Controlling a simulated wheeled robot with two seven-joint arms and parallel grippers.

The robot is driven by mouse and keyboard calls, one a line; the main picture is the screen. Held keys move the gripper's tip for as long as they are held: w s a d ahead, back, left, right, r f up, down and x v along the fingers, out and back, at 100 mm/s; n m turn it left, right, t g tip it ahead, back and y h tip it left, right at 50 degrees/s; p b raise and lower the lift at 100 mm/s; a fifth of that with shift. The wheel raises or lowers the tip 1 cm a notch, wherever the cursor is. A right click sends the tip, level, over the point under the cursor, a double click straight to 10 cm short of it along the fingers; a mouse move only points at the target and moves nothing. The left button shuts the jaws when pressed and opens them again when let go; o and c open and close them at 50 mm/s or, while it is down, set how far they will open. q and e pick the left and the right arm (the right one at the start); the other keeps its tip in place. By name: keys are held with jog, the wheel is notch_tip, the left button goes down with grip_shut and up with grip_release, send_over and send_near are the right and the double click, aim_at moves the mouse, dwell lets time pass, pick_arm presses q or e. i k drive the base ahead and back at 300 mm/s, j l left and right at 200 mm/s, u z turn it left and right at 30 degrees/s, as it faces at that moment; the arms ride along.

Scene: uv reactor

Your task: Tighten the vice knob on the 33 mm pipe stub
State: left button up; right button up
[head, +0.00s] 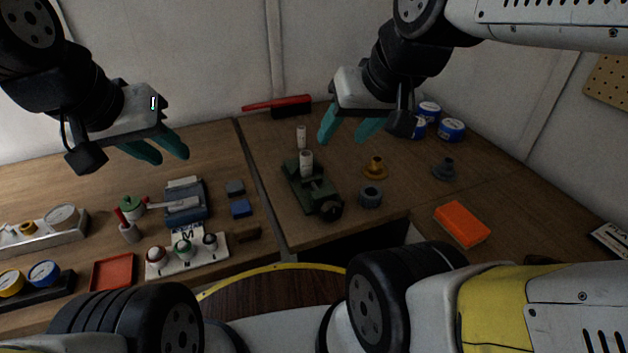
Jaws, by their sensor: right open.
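A dark green vice (302,184) stands on the right-hand bench. A dark round knob (329,209) is at its front end. A short white pipe stub (306,162) stands upright at the vice; whether the jaws touch it I cannot tell. A second white stub (301,137) stands behind it. My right gripper (348,135) is open and empty, with teal fingers pointing down, above and to the right of the vice, away from the knob. My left gripper (166,152) hangs over the left bench with its teal fingers apart and nothing between them.
Right of the vice are a grey ring (370,195), a yellow fitting (376,168), a grey fitting (445,169) and an orange block (462,224). Blue-and-white tins (452,130) and a red-handled tool (280,105) stand behind. A white rack (187,256) and red tray (113,271) lie left.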

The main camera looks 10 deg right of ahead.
aim_at(331, 211)
jog(key=j+z, duration=0.15)
jog(key=z, duration=0.25)
jog(key=k+z, duration=0.1)
jog(key=z, duration=0.35)
jog(key=k+j, duration=0.05)
